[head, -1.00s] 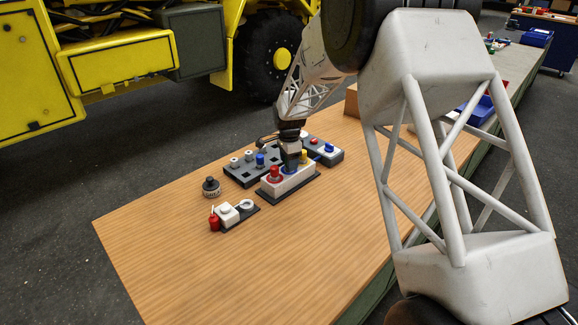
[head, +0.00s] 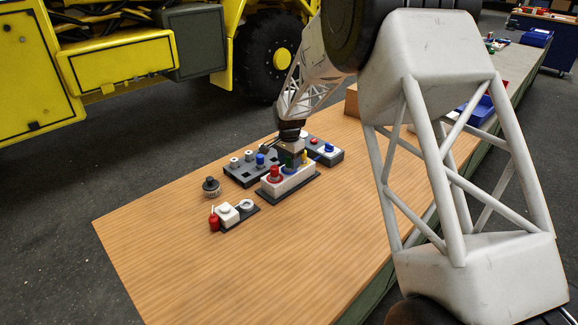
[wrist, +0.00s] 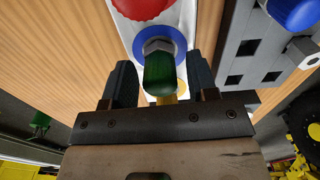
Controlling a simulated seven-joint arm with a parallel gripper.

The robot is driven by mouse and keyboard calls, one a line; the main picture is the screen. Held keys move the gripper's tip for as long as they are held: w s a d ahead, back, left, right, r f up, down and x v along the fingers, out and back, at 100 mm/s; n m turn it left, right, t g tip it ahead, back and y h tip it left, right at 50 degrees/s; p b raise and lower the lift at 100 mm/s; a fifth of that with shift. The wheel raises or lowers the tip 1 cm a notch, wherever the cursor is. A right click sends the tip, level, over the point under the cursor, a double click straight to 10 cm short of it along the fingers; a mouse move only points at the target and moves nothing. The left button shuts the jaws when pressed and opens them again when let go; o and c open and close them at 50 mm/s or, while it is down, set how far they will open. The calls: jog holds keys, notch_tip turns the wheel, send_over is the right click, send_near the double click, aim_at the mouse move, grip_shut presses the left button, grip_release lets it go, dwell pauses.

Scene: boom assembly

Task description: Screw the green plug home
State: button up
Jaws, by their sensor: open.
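The green plug (wrist: 158,72) stands in the wrist view on a grey hex part ringed by a blue collar (wrist: 178,42). My gripper (wrist: 160,80) is open, with one dark finger on each side of the plug and a visible gap on both sides. In the head view the green plug (head: 289,161) shows just below my gripper (head: 291,156), between a red plug (head: 275,174) and a yellow plug (head: 304,157). They stand on a white block (head: 271,188) on a dark base. The plug's seating depth cannot be told.
A grey block (head: 237,172) with square holes and a blue knob stands behind. A grey box (head: 329,157) with a blue knob is to the right. A small white fixture (head: 228,215) and a dark round knob (head: 211,187) stand left. The wooden table's front is clear.

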jog(key=n, duration=1.2)
dwell(0.3)
dwell(0.4)
jog(key=c, duration=0.9)
jog(key=m, duration=0.7)
jog(key=shift+c, duration=0.2)
jog(key=m, duration=0.5)
jog(key=shift+f, duration=0.1)
